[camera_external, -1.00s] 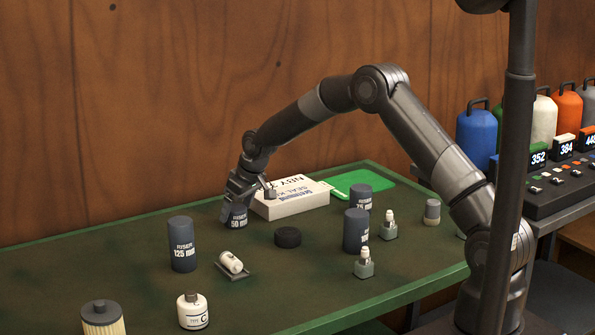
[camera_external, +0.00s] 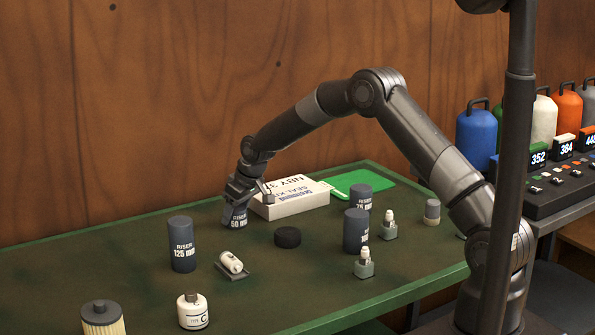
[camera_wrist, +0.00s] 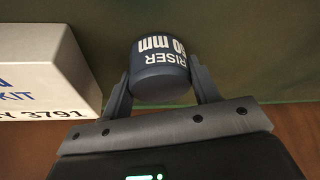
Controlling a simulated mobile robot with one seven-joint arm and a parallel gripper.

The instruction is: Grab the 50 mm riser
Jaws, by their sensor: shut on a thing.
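The 50 mm riser (camera_external: 236,216) is a short dark blue-grey cylinder with white lettering, at the back of the green bench in the external view. My gripper (camera_external: 240,198) comes down on it from above and is shut on it. In the wrist view the riser (camera_wrist: 158,68) sits between the two fingers of my gripper (camera_wrist: 160,88), its label reading RISER and part of 50 mm. I cannot tell whether its base touches the bench.
A white seal kit box (camera_external: 292,203) lies just right of my gripper, also at left in the wrist view (camera_wrist: 45,75). The 125 mm riser (camera_external: 182,244) stands to the left. A black puck (camera_external: 287,237) and a small white bottle in a holder (camera_external: 231,263) are nearer the front.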

